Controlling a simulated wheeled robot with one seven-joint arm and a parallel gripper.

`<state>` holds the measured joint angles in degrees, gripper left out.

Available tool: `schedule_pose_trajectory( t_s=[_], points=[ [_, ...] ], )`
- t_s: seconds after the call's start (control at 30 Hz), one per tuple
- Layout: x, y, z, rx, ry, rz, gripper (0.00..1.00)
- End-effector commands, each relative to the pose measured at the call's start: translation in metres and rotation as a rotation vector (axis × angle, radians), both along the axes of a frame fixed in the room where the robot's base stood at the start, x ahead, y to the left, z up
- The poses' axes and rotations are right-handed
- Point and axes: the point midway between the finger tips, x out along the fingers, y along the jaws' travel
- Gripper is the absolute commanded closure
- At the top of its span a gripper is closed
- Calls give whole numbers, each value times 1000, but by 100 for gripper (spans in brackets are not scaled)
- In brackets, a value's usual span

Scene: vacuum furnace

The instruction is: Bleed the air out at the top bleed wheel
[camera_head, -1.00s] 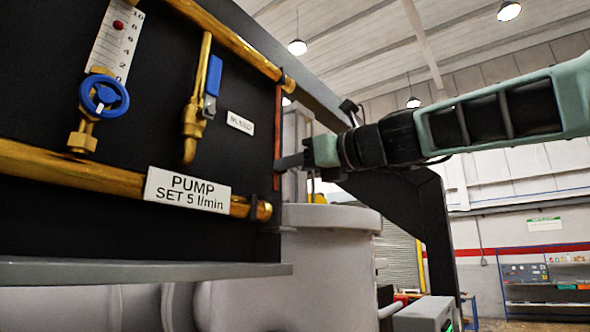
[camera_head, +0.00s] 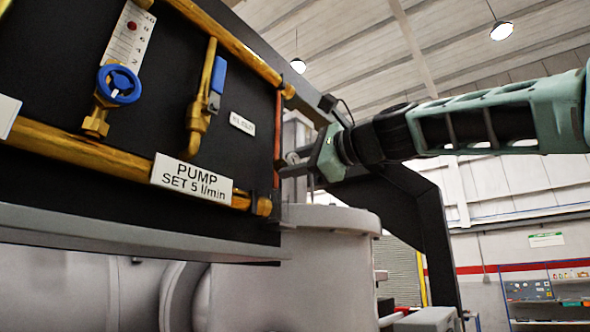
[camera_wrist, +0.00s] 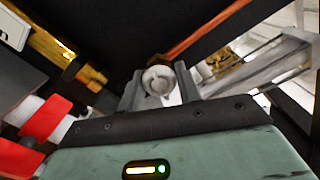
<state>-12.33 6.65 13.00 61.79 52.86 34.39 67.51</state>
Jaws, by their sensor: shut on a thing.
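A small round pale grey wheel (camera_wrist: 158,80) shows between the two fingers in the wrist view, and I take it as the bleed wheel. My gripper (camera_wrist: 159,88) is shut on it, one finger on each side. In the head view my gripper (camera_head: 290,165) reaches in from the right to the right edge of the black panel (camera_head: 60,80). The wheel is hard to make out there, at the fingertips. A small white label (camera_head: 242,124), too blurred to read surely, is on the panel left of the gripper.
A thin copper pipe (camera_head: 278,130) runs close beside my fingers. A grey vessel (camera_head: 300,260) stands below.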

Motion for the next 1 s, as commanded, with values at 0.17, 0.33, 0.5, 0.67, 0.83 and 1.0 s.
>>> schedule_pose_trajectory(
  t_s=[0.17,0.33,0.5,0.67,0.83,1.0],
  points=[
    [0,0,-2,-97,-123,0,89],
    [0,0,-1,-177,-225,0,89],
    [0,0,-1,-238,-302,1,89],
    [0,0,-1,-273,-346,2,89],
    [0,0,0,-294,-372,2,89],
    [0,0,0,-299,-379,2,89]
  ],
)
